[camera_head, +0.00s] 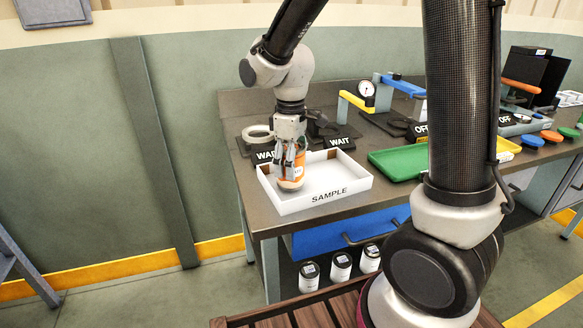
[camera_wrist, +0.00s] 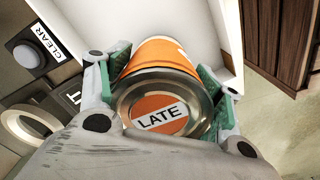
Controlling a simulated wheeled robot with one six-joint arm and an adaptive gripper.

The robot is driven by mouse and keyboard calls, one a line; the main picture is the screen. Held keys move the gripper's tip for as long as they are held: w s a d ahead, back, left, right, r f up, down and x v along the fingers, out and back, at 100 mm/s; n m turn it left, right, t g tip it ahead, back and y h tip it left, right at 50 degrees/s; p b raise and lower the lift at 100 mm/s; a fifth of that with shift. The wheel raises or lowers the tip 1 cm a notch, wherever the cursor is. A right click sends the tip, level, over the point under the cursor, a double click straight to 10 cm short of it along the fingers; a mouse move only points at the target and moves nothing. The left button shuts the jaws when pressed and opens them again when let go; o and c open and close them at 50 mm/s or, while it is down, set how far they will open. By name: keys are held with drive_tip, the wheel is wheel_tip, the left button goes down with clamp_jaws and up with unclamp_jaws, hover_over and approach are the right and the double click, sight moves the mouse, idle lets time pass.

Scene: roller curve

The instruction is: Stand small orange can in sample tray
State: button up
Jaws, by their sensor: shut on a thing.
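The small orange can (camera_head: 299,170) is in my gripper (camera_head: 291,160), over the left part of the white sample tray (camera_head: 325,200) in the head view. The can looks upright, with its lower end inside the tray walls. I cannot tell whether it touches the tray floor. In the wrist view the can (camera_wrist: 160,112) shows its metal end with an orange label reading LATE. The fingers of my gripper (camera_wrist: 165,95) are shut on its two sides. The tray's white wall (camera_wrist: 215,30) shows beyond the can.
The tray's right half is bare apart from a brown patch at the back. White jars (camera_head: 341,266) stand on the shelf below.

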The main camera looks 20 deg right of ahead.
drive_tip(key=shift+f, duration=0.7)
drive_tip(key=o, duration=1.2)
drive_tip(key=shift+f, duration=0.1)
drive_tip(key=shift+o, duration=0.2)
